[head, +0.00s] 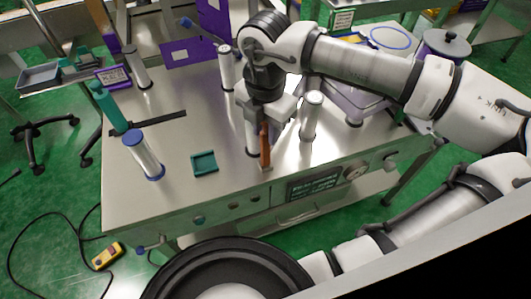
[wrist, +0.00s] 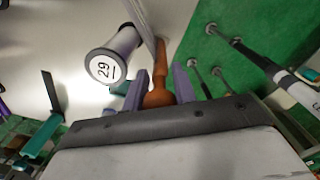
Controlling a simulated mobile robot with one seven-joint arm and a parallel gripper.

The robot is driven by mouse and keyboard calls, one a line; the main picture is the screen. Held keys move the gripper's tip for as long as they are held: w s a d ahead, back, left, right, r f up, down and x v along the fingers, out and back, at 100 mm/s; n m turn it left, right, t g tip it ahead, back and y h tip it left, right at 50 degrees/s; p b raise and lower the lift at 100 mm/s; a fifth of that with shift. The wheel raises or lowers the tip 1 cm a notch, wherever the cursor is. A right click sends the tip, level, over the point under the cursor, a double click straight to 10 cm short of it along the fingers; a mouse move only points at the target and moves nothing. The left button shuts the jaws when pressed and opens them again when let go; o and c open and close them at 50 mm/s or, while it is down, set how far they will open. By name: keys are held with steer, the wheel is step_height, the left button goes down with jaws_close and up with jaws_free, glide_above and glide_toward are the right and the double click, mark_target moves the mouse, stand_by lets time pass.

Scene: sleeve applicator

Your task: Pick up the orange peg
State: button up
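The orange peg (head: 265,146) stands roughly upright near the front edge of the steel table (head: 135,195). My gripper (head: 262,112) is over its top and points down. In the wrist view the peg's rounded orange top (wrist: 158,97) lies between the two purple-grey fingers of my gripper (wrist: 160,82). A narrow gap shows on each side of the peg's slimmer part, so the fingers look open around it. The peg's lower part is partly hidden in the wrist view.
A metal post (head: 311,117) stands close to the right of the peg. Other posts stand behind, and a blue-rimmed cylinder (head: 143,155) is at left. A small green tray (head: 204,163) lies to the left of the peg. A control panel (head: 315,186) is on the table front.

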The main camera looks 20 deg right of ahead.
jaws_close()
steer(key=shift+r, duration=0.15)
step_height(320, 180, up, 17)
steer(key=p, duration=0.8)
step_height(320, 180, down, 12)
steer(key=b, duration=1.2)
steer(key=shift+b, duration=0.3)
